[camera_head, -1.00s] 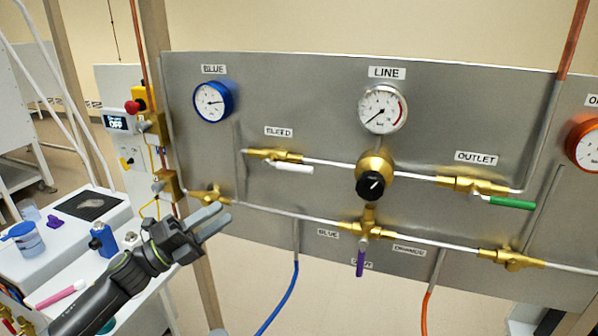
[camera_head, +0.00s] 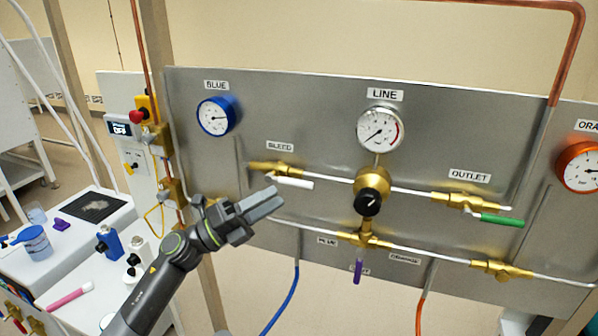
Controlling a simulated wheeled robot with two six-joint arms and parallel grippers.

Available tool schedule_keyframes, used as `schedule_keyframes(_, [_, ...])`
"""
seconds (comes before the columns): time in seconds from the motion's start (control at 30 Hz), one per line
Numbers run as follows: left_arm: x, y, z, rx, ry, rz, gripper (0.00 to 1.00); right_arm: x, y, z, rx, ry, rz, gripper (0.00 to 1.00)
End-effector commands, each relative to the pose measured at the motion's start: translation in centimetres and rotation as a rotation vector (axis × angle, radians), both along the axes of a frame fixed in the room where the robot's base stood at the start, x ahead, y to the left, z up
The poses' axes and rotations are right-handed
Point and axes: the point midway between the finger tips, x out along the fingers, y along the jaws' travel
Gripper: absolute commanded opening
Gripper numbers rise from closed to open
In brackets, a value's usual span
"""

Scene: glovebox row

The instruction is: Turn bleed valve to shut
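The bleed valve (camera_head: 272,168) is a brass body with a white lever (camera_head: 293,183), below the BLEED label (camera_head: 280,146) on the grey panel. The lever points right, roughly along the silver pipe and slightly downward. My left gripper (camera_head: 279,195) is just below and left of the white lever in the picture, its fingers pointing up and right. The two grey fingers lie close together with no clear gap, and nothing shows between them. I cannot tell whether the fingertips touch the lever. My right gripper is not in view.
A LINE gauge (camera_head: 380,129) and black regulator knob (camera_head: 368,202) sit right of the valve. A green outlet lever (camera_head: 502,220) and purple lever (camera_head: 358,271) stick out from the panel. A blue gauge (camera_head: 216,116) is upper left. A cluttered white bench (camera_head: 75,262) stands left.

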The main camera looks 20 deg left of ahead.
Motion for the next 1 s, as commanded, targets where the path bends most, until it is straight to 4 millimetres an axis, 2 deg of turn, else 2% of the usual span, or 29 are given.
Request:
schedule_keyframes(0.03, [0.5, -0.8, 1.0, -0.005, -0.001, -0.002, 0.35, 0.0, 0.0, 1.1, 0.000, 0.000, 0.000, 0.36])
schedule_keyframes(0.1, [1.3, -1.7, 1.5, -0.005, 0.000, -0.002, 0.35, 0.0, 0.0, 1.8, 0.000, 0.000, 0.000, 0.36])
schedule_keyframes(0.4, [3.6, -4.7, 2.8, -0.002, 0.001, 0.000, 0.35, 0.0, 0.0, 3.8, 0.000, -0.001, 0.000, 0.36])
schedule_keyframes(0.8, [4.1, -5.3, 2.8, 0.001, 0.001, 0.000, 0.35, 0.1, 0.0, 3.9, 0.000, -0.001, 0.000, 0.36])
schedule_keyframes(0.87, [4.1, -5.3, 2.8, 0.001, 0.001, 0.000, 0.30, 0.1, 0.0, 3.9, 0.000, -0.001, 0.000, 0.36])
schedule_keyframes(1.0, [4.1, -5.3, 2.8, 0.001, 0.001, 0.000, 0.12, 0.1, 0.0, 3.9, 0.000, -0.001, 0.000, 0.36])
